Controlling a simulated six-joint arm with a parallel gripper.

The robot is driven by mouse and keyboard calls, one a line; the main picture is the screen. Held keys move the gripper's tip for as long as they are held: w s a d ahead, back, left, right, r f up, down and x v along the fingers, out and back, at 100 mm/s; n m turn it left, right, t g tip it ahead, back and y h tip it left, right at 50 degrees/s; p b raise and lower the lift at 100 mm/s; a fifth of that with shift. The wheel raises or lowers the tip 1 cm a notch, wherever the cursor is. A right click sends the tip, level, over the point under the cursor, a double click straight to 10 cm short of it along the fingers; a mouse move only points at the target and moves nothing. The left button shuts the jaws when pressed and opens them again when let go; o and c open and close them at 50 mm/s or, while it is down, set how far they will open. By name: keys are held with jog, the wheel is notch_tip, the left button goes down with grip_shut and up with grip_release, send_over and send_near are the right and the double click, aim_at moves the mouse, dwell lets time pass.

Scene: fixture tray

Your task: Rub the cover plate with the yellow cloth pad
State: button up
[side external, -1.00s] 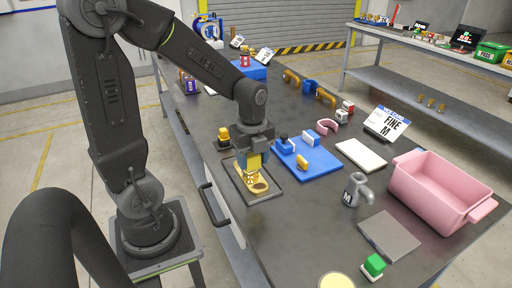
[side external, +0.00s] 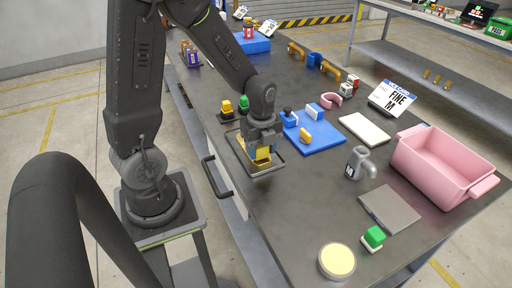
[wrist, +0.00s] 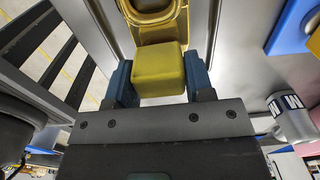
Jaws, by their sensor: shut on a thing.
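My gripper (side external: 262,153) is shut on the yellow cloth pad, a block-shaped pad (wrist: 158,72) between its two blue fingers in the wrist view. The gold-yellow cover plate (side external: 253,163) lies in a dark shallow tray (side external: 281,167) at the left side of the bench. My gripper is low over it and hides much of it in the side view. In the wrist view the cover plate (wrist: 150,37) shows an oval rim just beyond the pad. I cannot tell whether pad and plate touch.
A blue board (side external: 326,144) with small parts stands right of the tray. Yellow (side external: 227,107) and green (side external: 244,103) pieces stand behind it.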

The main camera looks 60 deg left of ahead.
jog(key=shift+w+f, duration=0.5)
jog(key=shift+w, duration=0.35)
jog(key=shift+s, duration=1.55)
jog(key=shift+s+r, duration=0.1)
jog(key=shift+r, duration=4)
jog(key=shift+f, duration=0.3)
